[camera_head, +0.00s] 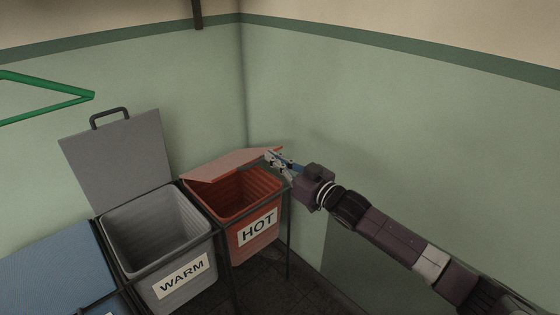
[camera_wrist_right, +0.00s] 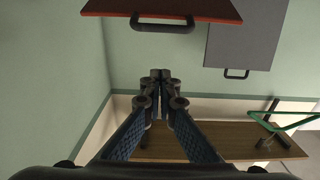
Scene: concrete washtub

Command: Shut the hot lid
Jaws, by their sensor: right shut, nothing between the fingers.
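The hot bin (camera_head: 252,236) is red with a white HOT label and stands in the corner in the head view. Its red lid (camera_head: 228,166) is tilted partly open above the bin, and the inside shows below it. My right gripper (camera_head: 272,158) is at the lid's right end, its fingers shut and empty. In the right wrist view the gripper (camera_wrist_right: 161,75) points towards the lid (camera_wrist_right: 165,8), whose dark handle (camera_wrist_right: 162,22) hangs just beyond the fingertips. I cannot tell whether they touch the lid. My left gripper is not in view.
The grey warm bin (camera_head: 175,283) stands left of the hot bin with its grey lid (camera_head: 118,160) raised. A blue lid (camera_head: 60,270) lies further left. A green hanger (camera_head: 60,93) hangs at upper left. Walls close in behind and to the right.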

